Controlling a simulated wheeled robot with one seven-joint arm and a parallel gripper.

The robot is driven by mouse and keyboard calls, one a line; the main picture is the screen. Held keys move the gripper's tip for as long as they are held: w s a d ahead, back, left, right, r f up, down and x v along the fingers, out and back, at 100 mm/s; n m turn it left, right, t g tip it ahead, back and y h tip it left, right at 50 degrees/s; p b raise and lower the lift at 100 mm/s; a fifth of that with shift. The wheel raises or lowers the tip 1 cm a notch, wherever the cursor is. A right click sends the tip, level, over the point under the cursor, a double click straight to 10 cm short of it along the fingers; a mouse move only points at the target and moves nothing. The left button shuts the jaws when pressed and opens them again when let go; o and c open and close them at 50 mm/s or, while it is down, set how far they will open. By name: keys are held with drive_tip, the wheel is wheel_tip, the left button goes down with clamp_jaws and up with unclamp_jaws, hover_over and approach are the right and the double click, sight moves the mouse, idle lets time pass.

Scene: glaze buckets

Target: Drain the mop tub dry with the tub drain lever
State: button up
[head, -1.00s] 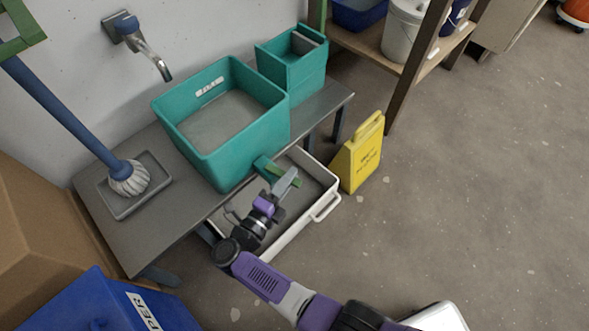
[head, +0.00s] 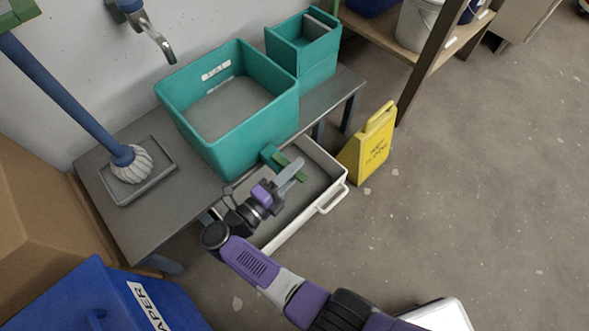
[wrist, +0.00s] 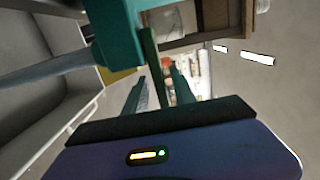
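The teal mop tub (head: 190,125) stands on the bench with grey liquid in it. A teal drain block (head: 270,155) juts from its lower front, and the green drain lever (head: 299,173) sticks out from that block. My gripper (head: 289,177) is at the lever, above the white basin, and partly hides it. In the wrist view the drain block (wrist: 118,35) is at the top, and the lever (wrist: 151,60) runs down between the two fingers of my gripper (wrist: 158,92). The fingers look apart, with a gap beside the lever; contact is not clear.
A white basin (head: 334,200) sits on the floor under the drain. A yellow wet-floor sign (head: 368,145) stands right of it. A mop (head: 130,163) rests in a grey tray on the bench. A blue paper bin (head: 95,295) is at lower left. Floor at right is clear.

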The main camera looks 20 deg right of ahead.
drive_tip(key=shift+a, duration=0.1)
drive_tip(key=v, duration=0.7)
drive_tip(key=shift+s+a, duration=0.25)
idle(0.5)
